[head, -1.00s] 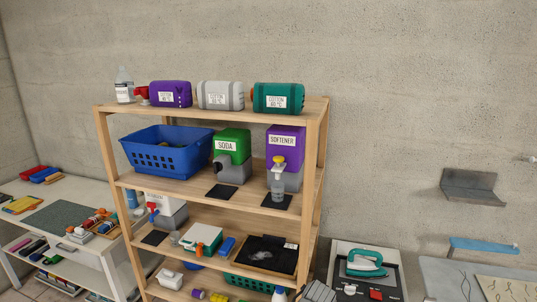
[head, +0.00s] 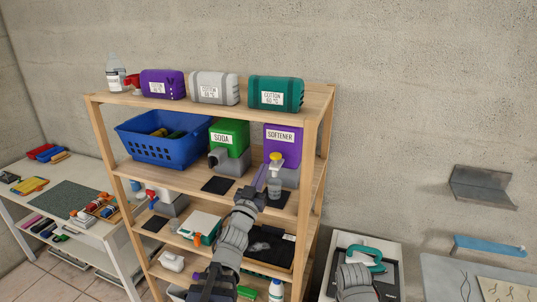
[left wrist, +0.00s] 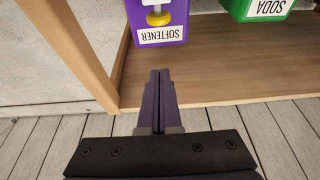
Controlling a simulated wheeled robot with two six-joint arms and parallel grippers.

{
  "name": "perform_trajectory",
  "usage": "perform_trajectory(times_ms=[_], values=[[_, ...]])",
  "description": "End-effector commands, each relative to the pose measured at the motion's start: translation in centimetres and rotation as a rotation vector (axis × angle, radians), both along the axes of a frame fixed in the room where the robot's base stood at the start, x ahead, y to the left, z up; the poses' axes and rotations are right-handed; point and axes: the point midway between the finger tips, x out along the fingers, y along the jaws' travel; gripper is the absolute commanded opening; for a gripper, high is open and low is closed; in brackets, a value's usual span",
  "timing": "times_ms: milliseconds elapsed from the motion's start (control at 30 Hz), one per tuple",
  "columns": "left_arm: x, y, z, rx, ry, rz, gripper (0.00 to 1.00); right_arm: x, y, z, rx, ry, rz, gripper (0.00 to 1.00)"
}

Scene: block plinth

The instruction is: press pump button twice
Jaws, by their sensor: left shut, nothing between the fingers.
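The purple softener dispenser (head: 285,138) stands at the right end of the middle shelf. Its yellow pump button (head: 276,156) shows at its front, above a clear cup or bottle (head: 274,186). In the left wrist view, the picture is upside down and the yellow button (left wrist: 158,18) shows near the top, apart from my fingers. My left gripper (head: 262,177) is shut and empty, its tips just left of and a little below the button in the head view. Its shut purple fingers also show in the left wrist view (left wrist: 158,88).
The green soda dispenser (head: 230,135) stands left of the softener, with a dark mat (head: 217,185) before it. A blue basket (head: 162,145) is further left. The wooden shelf (head: 318,130) has an upright post at the right. A teal iron (head: 362,254) stands at lower right.

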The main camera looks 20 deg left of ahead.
Motion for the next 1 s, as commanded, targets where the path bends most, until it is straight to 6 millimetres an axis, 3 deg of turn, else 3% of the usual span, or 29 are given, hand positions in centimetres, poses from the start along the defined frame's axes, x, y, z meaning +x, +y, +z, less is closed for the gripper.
perform_trajectory(times_ms=[567, 767, 1000], values=[[0.8, 0.0, 0.5, 0.001, -0.006, -0.004, 0.00, 0.0, 0.0, 0.4, 0.000, 0.000, 0.000, 0.00], [3.1, -0.1, 1.4, 0.000, -0.006, -0.004, 0.00, 0.0, 0.0, 1.3, 0.000, 0.000, 0.001, 0.00], [7.2, -0.2, 2.9, 0.000, -0.006, -0.004, 0.00, 0.0, 0.0, 2.8, 0.000, 0.001, 0.002, 0.00]])
